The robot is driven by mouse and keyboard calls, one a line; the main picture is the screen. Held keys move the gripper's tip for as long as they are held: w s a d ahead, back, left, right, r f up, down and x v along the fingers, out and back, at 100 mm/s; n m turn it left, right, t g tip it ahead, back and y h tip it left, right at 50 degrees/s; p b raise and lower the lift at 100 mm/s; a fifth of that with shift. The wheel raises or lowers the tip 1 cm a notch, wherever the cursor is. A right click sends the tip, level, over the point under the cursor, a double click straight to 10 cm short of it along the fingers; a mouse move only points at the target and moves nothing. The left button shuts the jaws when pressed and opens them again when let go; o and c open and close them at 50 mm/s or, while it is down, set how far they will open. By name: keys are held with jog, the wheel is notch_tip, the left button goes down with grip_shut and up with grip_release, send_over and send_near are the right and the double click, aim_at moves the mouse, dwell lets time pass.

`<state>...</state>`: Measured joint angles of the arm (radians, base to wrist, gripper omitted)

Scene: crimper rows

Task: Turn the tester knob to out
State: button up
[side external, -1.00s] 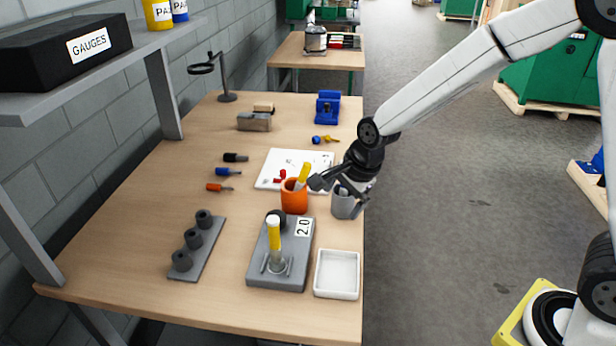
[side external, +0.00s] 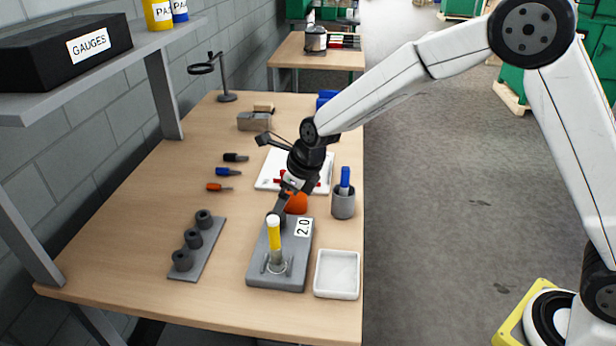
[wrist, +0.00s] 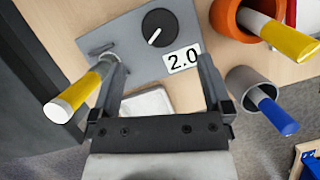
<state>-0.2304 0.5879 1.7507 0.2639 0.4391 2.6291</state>
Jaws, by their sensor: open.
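The tester is a grey plate (side external: 297,262) with a white 2.0 label (side external: 304,227), near the front of the bench. Its round black knob (wrist: 158,27) shows in the wrist view with a white pointer line slanting to the lower left. I see no "out" marking. A yellow-handled tool (side external: 274,234) stands upright in the tester's holder; it also shows at left in the wrist view (wrist: 82,92). My gripper (wrist: 162,63) is open and empty, its fingers apart. It is over the tester's far end, near the knob; the side view cannot tell if they touch.
An orange cup (wrist: 226,20) with a yellow-handled tool and a grey cup (side external: 343,206) with a blue-handled one stand close behind. A white tray (side external: 337,291) is right of the tester. A rack with black rings (side external: 196,252) lies left. Bench between is clear.

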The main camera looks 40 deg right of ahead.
jog(key=shift+f, duration=0.1)
jog(key=shift+x, duration=3.8)
jog(key=c, duration=1.2)
